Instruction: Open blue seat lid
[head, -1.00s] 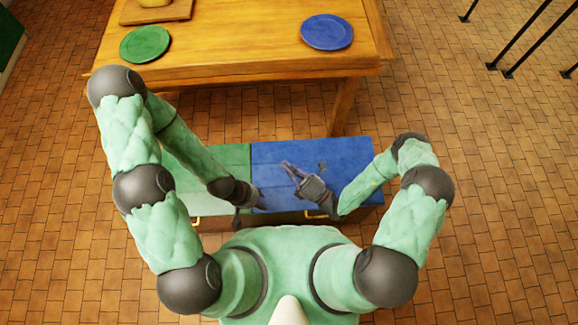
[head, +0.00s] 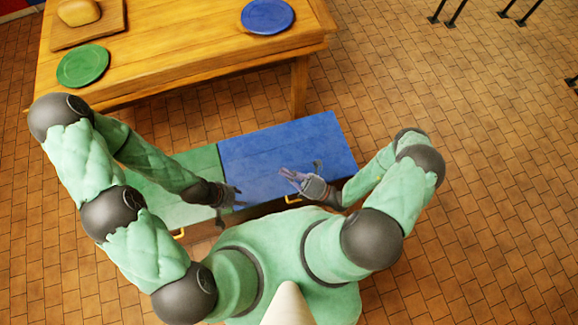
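The blue seat lid (head: 285,148) is the right part of the low bench in the head view. It lies flat and looks shut. A yellow handle (head: 292,199) shows at its front edge. My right gripper (head: 300,169) is over the front right part of the blue lid, with its fingers apart and nothing between them. It hides a little of the lid. My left gripper (head: 232,206) is at the bench's front edge, near the seam between the lids. Its fingers look apart and empty.
A green seat lid (head: 205,158) adjoins on the left, with its own yellow handle (head: 178,233). Behind the bench stands a wooden table (head: 180,58) with a green plate (head: 83,66), a blue plate (head: 267,16) and bread on a board (head: 105,30).

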